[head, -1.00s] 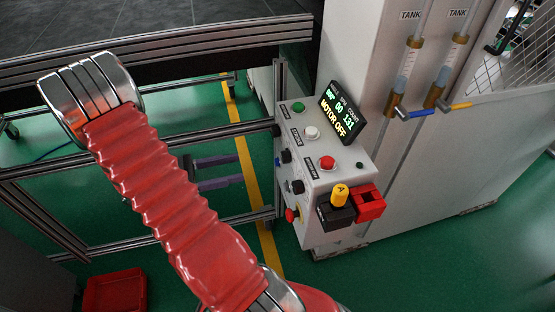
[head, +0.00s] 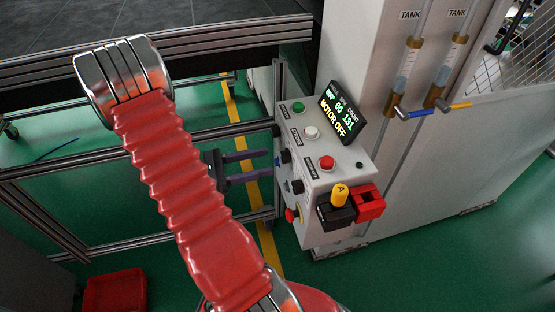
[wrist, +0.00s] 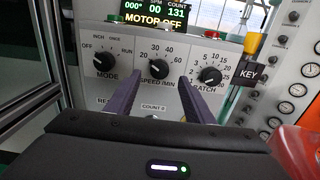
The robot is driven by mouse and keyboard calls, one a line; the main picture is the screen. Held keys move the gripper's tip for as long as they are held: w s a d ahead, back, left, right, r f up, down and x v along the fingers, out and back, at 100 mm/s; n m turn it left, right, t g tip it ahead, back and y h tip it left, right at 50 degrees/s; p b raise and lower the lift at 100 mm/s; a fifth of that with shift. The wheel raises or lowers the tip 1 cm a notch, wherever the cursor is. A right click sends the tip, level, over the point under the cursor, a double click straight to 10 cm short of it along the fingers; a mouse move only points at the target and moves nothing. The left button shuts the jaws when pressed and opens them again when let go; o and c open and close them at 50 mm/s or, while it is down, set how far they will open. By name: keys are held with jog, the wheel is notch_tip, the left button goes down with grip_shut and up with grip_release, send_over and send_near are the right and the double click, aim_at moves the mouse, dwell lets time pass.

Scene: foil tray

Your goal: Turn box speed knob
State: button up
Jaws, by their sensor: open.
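The grey control box (head: 308,222) stands right of centre in the head view. In the wrist view its panel carries the black speed knob (wrist: 157,66), labelled SPEED, with its white pointer toward the lower left near 20. My gripper (wrist: 160,82) is open, its purple fingers pointing at the panel, one to the left and one to the right of the speed knob. The knob shows between the fingertips with gaps on both sides. In the head view my gripper (head: 271,163) is just left of the box, partly behind my red arm.
The mode knob (wrist: 103,62) is left of the speed knob and the batch knob (wrist: 210,75) is right, close to the right finger. The display (head: 342,115) reads MOTOR OFF. A yellow key (head: 340,194) and metal rails (head: 100,252) are nearby.

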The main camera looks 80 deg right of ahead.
aim_at(282, 158)
jog(key=shift+x, duration=2.8)
